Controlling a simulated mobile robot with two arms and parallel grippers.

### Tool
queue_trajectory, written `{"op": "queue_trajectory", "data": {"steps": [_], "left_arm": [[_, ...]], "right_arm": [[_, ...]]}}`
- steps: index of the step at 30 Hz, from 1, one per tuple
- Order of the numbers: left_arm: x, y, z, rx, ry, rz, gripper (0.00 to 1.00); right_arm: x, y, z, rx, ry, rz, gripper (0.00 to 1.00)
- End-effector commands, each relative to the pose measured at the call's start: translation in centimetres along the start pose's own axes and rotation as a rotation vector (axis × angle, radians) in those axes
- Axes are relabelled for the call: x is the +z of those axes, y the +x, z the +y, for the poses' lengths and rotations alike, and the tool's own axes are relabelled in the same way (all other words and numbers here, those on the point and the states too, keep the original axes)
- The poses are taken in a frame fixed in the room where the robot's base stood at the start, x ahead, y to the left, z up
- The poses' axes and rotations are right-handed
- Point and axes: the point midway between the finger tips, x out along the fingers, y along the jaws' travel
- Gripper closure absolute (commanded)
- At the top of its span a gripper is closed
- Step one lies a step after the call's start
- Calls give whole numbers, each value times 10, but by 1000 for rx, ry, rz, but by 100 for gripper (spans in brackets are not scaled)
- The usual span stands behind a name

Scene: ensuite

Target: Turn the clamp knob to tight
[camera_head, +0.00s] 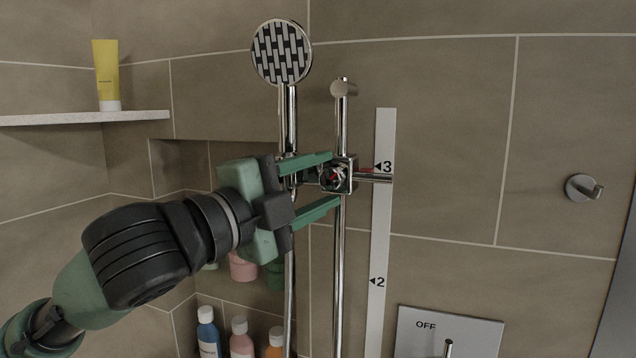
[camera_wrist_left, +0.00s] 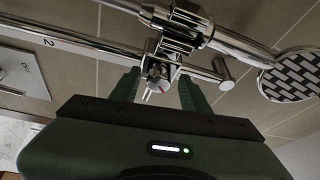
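The clamp (camera_head: 350,176) sits on the chrome vertical rail (camera_head: 340,260), level with the "3" mark. Its knob (camera_head: 334,178), with red and white on its face, faces my left gripper (camera_head: 335,179). The gripper is open, with one green finger above the knob and one below. In the left wrist view the knob (camera_wrist_left: 157,84) lies between the two fingers (camera_wrist_left: 162,88), with gaps on both sides. The knob's tight or loose marking is too small to read. The hand shower (camera_head: 282,52) stands upright in the holder, partly hidden by my gripper. My right gripper is not in view.
An "OFF" plate (camera_head: 448,335) is at the lower right. A wall hook (camera_head: 583,187) is at right. A yellow tube (camera_head: 106,75) stands on a shelf; bottles (camera_head: 208,335) fill the niche.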

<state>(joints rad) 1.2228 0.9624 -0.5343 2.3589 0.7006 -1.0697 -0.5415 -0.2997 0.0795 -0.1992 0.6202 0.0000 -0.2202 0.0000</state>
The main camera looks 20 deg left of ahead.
Motion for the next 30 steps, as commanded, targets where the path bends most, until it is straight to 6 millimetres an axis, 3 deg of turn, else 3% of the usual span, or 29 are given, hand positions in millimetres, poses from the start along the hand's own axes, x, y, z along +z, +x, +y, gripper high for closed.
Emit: {"op": "queue_trajectory", "data": {"steps": [11, 24, 30], "left_arm": [[0, -4, 2, 2, -2, 0, 49], [2, -69, 3, 0, 0, -3, 49], [0, -78, 1, 1, -1, 0, 49]], "right_arm": [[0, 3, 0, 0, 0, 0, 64], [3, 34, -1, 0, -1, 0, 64], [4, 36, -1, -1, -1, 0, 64]]}}
